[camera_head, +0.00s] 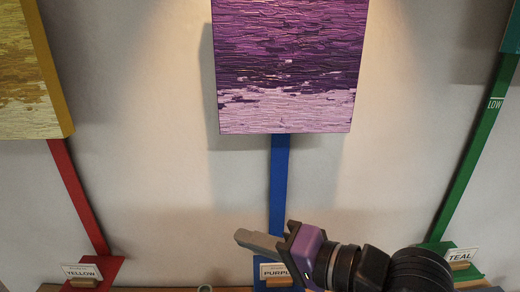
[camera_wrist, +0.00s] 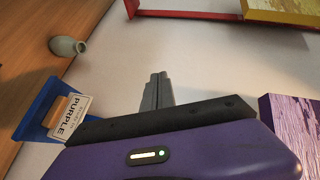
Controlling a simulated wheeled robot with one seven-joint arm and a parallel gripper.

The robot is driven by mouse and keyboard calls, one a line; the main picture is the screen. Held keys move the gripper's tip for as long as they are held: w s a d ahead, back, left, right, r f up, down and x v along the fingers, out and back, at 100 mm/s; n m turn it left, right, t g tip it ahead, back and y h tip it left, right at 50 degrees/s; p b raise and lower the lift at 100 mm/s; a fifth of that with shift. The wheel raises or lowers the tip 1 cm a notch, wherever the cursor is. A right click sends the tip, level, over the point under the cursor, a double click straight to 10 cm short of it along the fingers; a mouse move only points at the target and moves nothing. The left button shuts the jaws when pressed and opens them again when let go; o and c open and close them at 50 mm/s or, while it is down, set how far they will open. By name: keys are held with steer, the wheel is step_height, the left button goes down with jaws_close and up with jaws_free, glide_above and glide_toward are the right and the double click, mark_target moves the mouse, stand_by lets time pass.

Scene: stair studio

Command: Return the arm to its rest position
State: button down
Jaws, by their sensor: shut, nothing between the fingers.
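My gripper (camera_head: 258,241) reaches in from the lower right in the head view, pointing left in front of the wall. Its fingers are together and hold nothing; they also show in the wrist view (camera_wrist: 157,88). It is below the purple painting (camera_head: 290,65) and overlaps the lower end of the blue strip (camera_head: 279,185). The card reading PURPLE (camera_head: 275,270) is just below the gripper and partly hidden by it. In the wrist view the PURPLE card (camera_wrist: 70,116) stands on a blue holder (camera_wrist: 38,110) to the left of the fingers.
A yellow painting (camera_head: 30,80) hangs at left above a red strip (camera_head: 78,195) and YELLOW card (camera_head: 82,271). A green strip (camera_head: 478,150) and TEAL card (camera_head: 462,255) are at right. A small grey-green vase (camera_wrist: 67,46) stands on the wooden surface (camera_wrist: 60,15).

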step_height(320, 180, up, 8)
steer(key=m+t, duration=0.4)
steer(key=t, duration=0.5)
steer(key=s+d+f+m+t+h, duration=0.1)
steer(key=s+d+f+m+h, duration=0.1)
steer(key=s+d+f+h, duration=0.55)
steer(key=s+d+f+m+h, duration=0.1)
steer(key=s+d+f+h, duration=0.3)
steer(key=f, duration=0.6)
steer(key=s+d+f+n+g, duration=0.1)
steer(key=s+d+f+n, duration=0.1)
steer(key=s, duration=0.5)
steer(key=s+d+f+n+g+h, duration=0.1)
steer(key=s+d+f+n, duration=0.2)
steer(key=s, duration=0.4)
steer(key=s+d+f+n+g, duration=0.1)
steer(key=s+d+f+n, duration=0.2)
steer(key=s, duration=0.5)
steer(key=shift+d+f+n+g, duration=0.15)
steer(key=shift+d+n+g, duration=0.25)
steer(key=shift+d+n, duration=0.65)
steer(key=shift+a+n, duration=0.25)
